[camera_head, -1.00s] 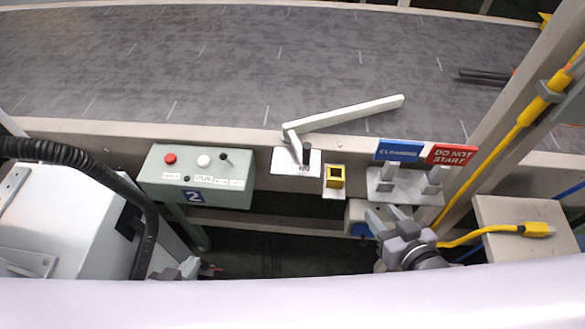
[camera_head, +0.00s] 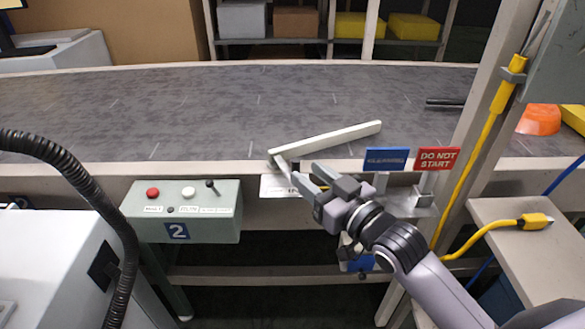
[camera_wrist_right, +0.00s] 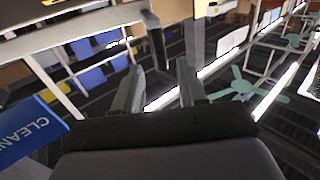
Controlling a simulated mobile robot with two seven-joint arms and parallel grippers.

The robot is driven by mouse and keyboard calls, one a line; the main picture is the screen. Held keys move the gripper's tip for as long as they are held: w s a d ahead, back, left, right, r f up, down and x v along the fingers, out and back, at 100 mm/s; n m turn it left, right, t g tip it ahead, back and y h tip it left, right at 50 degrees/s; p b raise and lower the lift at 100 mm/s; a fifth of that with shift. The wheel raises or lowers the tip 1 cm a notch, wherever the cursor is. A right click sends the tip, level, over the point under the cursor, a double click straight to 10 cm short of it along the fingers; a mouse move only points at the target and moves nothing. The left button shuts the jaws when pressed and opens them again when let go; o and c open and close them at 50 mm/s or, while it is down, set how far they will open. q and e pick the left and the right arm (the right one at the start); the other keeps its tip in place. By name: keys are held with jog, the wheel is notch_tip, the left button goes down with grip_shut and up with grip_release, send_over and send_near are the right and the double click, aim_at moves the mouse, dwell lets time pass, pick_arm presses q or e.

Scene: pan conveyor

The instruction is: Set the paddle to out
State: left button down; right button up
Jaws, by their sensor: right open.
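The paddle (camera_head: 325,138) is a pale bar lying slantwise over the near part of the conveyor belt, its near end at the front rail. A short arm runs from that end toward a dark upright handle (camera_head: 295,170) above a white label plate (camera_head: 274,187). My right gripper (camera_head: 304,178) is open right at the handle and partly hides the plate. In the right wrist view, a dark post, seemingly the handle (camera_wrist_right: 154,40), stands just beyond the gap between the open fingers (camera_wrist_right: 162,88). I see no grip on it. My left gripper is out of view.
A green control box (camera_head: 185,212) marked 2 is left of the plate. A blue sign (camera_head: 386,158) and a red DO NOT START sign (camera_head: 437,159) stand to the right. A frame post and yellow cable (camera_head: 482,150) rise further right.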

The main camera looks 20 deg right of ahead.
aim_at(299, 167)
jog(key=shift+x, duration=2.5)
grip_shut()
